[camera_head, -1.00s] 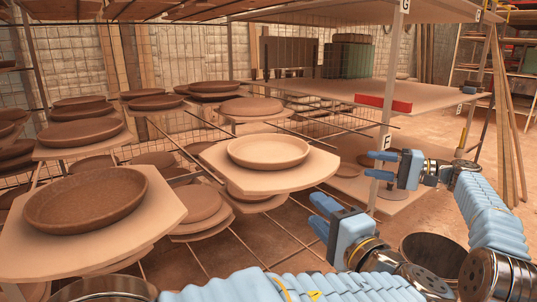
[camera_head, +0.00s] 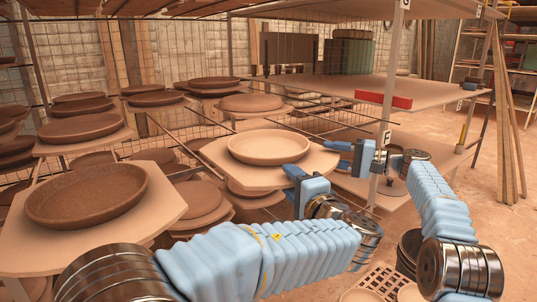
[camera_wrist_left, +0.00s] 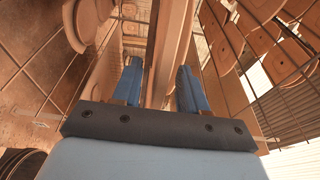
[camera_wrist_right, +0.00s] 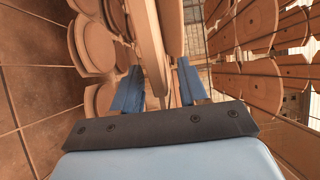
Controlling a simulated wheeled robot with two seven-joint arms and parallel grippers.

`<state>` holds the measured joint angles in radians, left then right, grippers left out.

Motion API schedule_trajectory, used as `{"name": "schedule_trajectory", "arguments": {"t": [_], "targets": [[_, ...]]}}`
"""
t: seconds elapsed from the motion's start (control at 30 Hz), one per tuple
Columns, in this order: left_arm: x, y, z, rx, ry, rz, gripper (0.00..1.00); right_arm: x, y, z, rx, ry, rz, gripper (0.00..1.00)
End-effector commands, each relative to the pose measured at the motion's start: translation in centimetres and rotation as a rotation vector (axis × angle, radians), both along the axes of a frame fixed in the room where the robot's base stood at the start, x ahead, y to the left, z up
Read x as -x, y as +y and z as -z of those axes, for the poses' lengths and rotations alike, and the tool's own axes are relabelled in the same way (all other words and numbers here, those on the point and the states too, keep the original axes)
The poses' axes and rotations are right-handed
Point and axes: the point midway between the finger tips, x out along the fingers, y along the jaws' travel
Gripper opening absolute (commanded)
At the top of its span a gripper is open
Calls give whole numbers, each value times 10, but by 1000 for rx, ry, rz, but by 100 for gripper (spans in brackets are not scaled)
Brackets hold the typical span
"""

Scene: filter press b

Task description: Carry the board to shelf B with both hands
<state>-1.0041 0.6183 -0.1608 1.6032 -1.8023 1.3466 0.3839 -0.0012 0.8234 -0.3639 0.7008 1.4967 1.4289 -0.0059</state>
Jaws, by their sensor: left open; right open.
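The board (camera_head: 258,178) is a pale flat wooden board on the rack, with a light round clay dish (camera_head: 268,146) on it. My left gripper (camera_head: 290,185) is open at the board's near right edge. My right gripper (camera_head: 336,155) is open at its right end, farther back. In the left wrist view the board's edge (camera_wrist_left: 166,50) runs between the spread fingers. In the right wrist view its edge (camera_wrist_right: 152,65) also lies between the fingers. Whether the fingers touch it I cannot tell.
A darker dish (camera_head: 87,193) on another board stands at left, with several boards of dishes behind. A shelf unit at right has a post labelled E (camera_head: 387,137) and a red strip (camera_head: 383,100) on its middle shelf edge. Planks (camera_head: 508,120) lean beyond it.

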Motion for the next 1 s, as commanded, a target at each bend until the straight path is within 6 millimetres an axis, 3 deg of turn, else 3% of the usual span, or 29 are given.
{"name": "schedule_trajectory", "arguments": {"t": [0.2,0.57,0.83,1.0], "targets": [[-19,8,0,-2,0,-1,43,-8,19,0,0,0,0,43],[-22,9,0,-2,0,-1,43,-9,22,0,0,0,1,43],[-22,9,0,-1,0,0,1,-9,21,0,0,0,0,1],[-22,9,0,-1,0,0,0,-9,21,0,0,0,1,0]]}}
